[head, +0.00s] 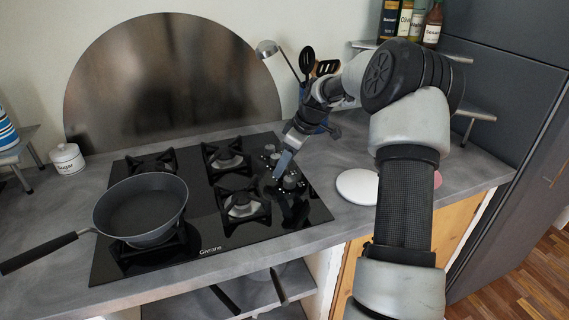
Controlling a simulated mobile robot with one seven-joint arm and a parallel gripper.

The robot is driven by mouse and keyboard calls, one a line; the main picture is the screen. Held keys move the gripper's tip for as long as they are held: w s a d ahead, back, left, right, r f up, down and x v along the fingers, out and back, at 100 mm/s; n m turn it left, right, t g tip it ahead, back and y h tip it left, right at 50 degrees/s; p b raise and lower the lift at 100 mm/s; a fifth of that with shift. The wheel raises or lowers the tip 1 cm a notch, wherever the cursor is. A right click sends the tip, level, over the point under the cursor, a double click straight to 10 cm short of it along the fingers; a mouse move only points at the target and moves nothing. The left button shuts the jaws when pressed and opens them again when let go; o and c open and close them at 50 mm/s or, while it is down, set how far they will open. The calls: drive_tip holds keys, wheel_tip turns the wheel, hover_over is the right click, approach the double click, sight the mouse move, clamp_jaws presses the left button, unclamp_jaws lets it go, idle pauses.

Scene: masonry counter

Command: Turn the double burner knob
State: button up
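The black glass hob (202,243) is set into the grey counter. Its several control knobs sit in a group along the right side; one grey knob (291,179) shows clearly. I cannot tell from markings which knob is the double burner's. My gripper (281,168) points down from the upper right over the knob group, its tip very close to the knobs. I cannot tell whether it touches one, or whether its fingers are apart. The gripper hides part of the knob group. I cannot read the angle of any knob.
A dark frying pan (140,207) stands on the front left burner, its handle reaching left past the hob. A white round plate (357,186) lies right of the hob. A utensil holder with spatulas (307,62) stands behind my gripper. A sugar jar (67,158) is at left.

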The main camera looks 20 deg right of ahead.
drive_tip(key=p+v, duration=0.1)
drive_tip(key=v, duration=1.6)
drive_tip(key=shift+r+p, duration=0.2)
drive_tip(key=shift+p, duration=0.2)
